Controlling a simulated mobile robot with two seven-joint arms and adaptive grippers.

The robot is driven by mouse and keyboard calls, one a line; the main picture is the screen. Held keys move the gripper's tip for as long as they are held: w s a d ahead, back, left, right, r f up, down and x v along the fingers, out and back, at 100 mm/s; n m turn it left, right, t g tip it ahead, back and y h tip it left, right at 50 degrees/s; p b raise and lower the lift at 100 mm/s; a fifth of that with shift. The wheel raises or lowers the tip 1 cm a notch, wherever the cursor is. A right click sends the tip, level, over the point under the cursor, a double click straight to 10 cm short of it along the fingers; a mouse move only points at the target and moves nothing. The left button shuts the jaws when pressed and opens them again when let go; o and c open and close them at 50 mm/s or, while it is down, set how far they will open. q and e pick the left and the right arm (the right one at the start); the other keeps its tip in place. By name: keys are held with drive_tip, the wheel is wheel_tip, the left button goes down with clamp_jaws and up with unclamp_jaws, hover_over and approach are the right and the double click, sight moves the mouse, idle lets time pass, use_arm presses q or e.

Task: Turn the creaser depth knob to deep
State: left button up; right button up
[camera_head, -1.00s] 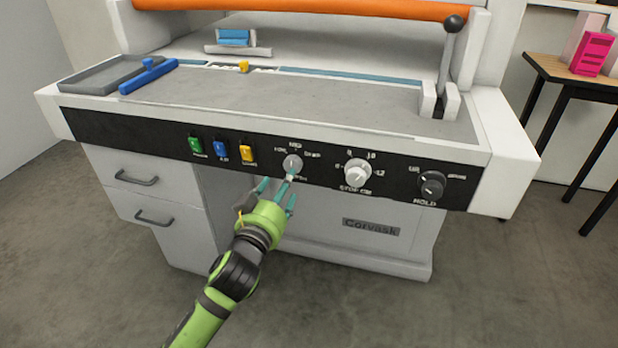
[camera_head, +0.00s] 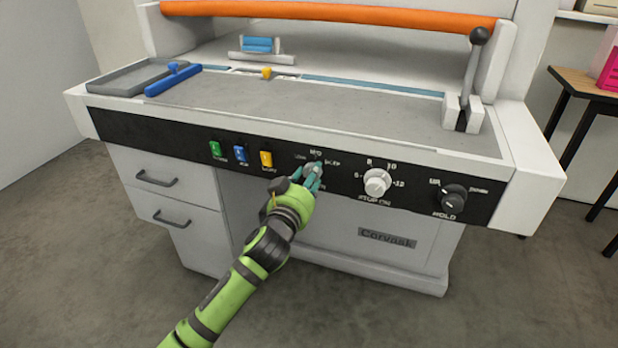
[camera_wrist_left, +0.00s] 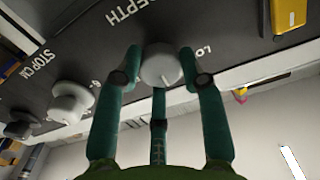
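The creaser depth knob (camera_head: 313,169) is a small round grey knob on the black front panel, with LOW, MED and DEEP marked around it. It is partly hidden by my left gripper (camera_head: 308,177) in the head view. In the left wrist view the knob (camera_wrist_left: 160,67) lies between the teal fingers of my left gripper (camera_wrist_left: 160,60), one at each side and one below. The fingers sit very close to its rim; I cannot tell whether they press on it. My right gripper is not in view.
A pale STOP knob (camera_head: 377,183) and a black HOLD knob (camera_head: 453,198) are to the right on the panel (camera_head: 410,190). The worktop edge overhangs the panel.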

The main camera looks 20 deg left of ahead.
use_arm(q)
drive_tip(key=shift+f, duration=0.15)
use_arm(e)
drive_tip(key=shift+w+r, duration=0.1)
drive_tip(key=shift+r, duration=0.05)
use_arm(q)
drive_tip(key=shift+m+p, duration=0.3)
drive_tip(key=m+p, duration=0.5)
drive_tip(key=m, duration=0.6)
drive_tip(key=shift+a+p, duration=0.2)
drive_tip(key=shift+p, duration=0.15)
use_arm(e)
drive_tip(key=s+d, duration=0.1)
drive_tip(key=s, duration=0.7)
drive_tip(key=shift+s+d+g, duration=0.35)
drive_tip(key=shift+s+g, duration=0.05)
